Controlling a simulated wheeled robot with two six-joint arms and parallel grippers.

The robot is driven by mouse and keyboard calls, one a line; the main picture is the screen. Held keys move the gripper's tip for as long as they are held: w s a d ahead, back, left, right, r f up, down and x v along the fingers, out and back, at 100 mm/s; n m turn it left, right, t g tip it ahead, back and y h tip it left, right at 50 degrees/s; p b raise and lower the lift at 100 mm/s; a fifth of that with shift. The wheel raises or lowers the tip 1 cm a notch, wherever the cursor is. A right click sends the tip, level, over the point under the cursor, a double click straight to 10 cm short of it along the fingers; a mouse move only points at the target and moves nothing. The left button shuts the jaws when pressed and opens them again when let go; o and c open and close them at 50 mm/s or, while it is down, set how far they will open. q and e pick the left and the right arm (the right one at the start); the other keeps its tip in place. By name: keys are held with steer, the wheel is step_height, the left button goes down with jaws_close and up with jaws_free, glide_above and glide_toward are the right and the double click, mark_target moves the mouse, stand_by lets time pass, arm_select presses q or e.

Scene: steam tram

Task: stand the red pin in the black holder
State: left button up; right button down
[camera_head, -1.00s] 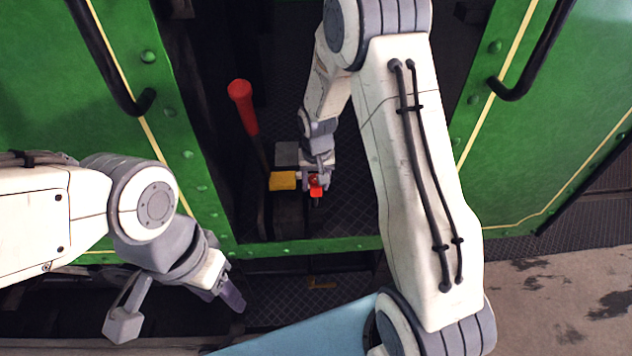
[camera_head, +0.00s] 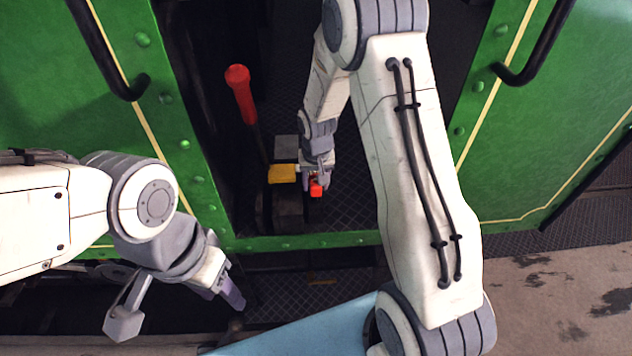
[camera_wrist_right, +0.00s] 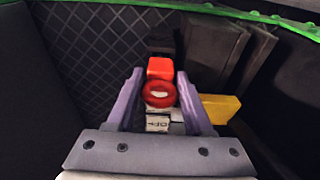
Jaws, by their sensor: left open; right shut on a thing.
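The pin's lower end is hidden. My left gripper (camera_head: 228,292) is open and empty, outside the doorway.
A red-handled lever (camera_head: 241,93) rises left of my right gripper. A yellow block (camera_head: 283,173) is close beside the gripper's left. Green door panels (camera_head: 535,150) flank the opening, and a green sill (camera_head: 340,240) crosses below. Patterned floor lies to the right.

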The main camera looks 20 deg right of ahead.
steer(key=shift+f+b, duration=0.3)
steer(key=shift+f, duration=0.2)
steer(key=shift+c, duration=1.1)
jaws_free()
step_height(320, 180, up, 10)
steer(key=s+b, duration=0.1)
steer(key=b, duration=0.1)
steer(key=shift+s+a+r, duration=0.2)
steer(key=shift+s+r, duration=0.05)
